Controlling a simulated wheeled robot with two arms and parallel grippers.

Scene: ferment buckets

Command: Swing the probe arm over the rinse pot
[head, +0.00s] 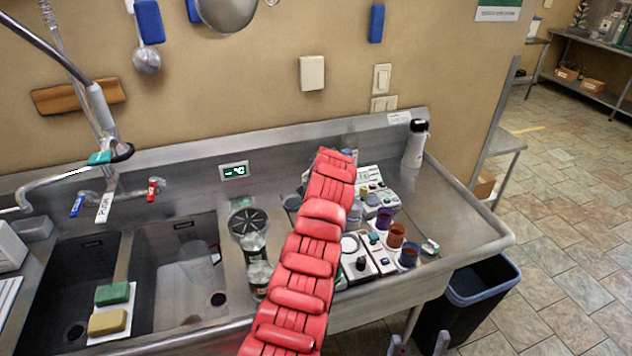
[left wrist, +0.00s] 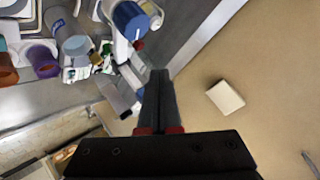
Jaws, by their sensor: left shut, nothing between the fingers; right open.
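My left arm crosses the bench in the head view and hides part of the instruments; its gripper is out of sight there. In the left wrist view my left gripper (left wrist: 158,78) is shut and empty. Its tips are near a blue-topped cylinder (left wrist: 130,20) and white and grey instrument parts; I cannot tell whether they touch. A white meter (head: 366,178) stands beside the arm's far end in the head view. A grey pot (left wrist: 76,46) stands near it in the left wrist view. I cannot single out the probe arm or the rinse pot. My right gripper (head: 420,346) is open, low at the bench's front.
A purple cup (head: 384,218), an orange cup (head: 396,235) and a blue cup (head: 408,257) stand right of my arm. A white bottle (head: 415,145) stands at the back right. Sinks are left; a bin (head: 480,290) is below right.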

